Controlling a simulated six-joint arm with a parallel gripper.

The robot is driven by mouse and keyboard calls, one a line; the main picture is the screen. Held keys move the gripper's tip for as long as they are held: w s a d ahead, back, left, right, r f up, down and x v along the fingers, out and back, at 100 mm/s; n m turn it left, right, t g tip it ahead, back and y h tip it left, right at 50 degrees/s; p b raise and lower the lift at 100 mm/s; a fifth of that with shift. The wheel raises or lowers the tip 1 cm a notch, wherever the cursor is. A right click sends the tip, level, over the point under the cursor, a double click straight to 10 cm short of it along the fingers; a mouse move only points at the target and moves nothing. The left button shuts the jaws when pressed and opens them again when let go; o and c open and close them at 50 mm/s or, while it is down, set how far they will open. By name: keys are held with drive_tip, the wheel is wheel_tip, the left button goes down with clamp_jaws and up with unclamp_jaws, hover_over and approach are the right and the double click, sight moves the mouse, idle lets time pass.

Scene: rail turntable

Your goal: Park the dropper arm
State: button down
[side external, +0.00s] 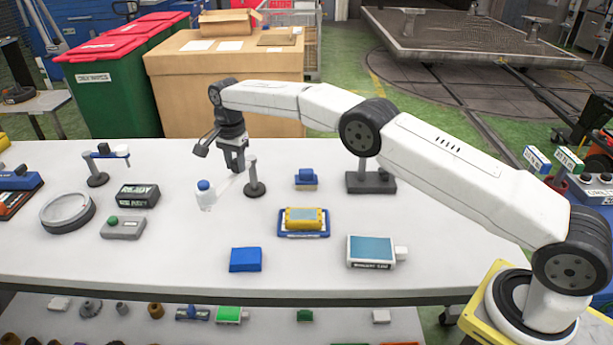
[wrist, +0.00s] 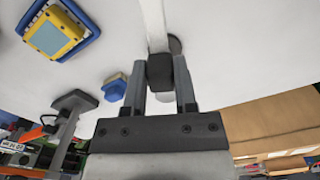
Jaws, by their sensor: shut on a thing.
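The dropper arm (side external: 229,186) is a pale, see-through bar on a white post with a round black base (side external: 256,190). At its left end hangs a clear bottle with a blue cap (side external: 204,185). My gripper (side external: 236,168) is over the bar between bottle and post. In the wrist view, my gripper (wrist: 161,95) has its fingers on both sides of a dark block (wrist: 160,71) and is shut on it. The pale bar (wrist: 153,25) runs up from the block there. The fingers partly hide the block, and the bottle is not visible in the wrist view.
A second small stand (side external: 97,178) with a blue-tipped arm is at left, near a round dish (side external: 67,212) and a green-button box (side external: 122,227). A yellow device (side external: 304,218) on a blue tray, a blue block (side external: 245,259) and a dark-based stand (side external: 371,183) are to the right.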

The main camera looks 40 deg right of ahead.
drive_tip(key=shift+w+m, duration=0.4)
drive_tip(key=shift+m, duration=0.3)
idle(0.5)
drive_tip(key=shift+c, duration=2)
unclamp_jaws()
drive_tip(key=shift+a, duration=0.1)
drive_tip(key=shift+s+n, duration=0.4)
drive_tip(key=shift+n, duration=0.2)
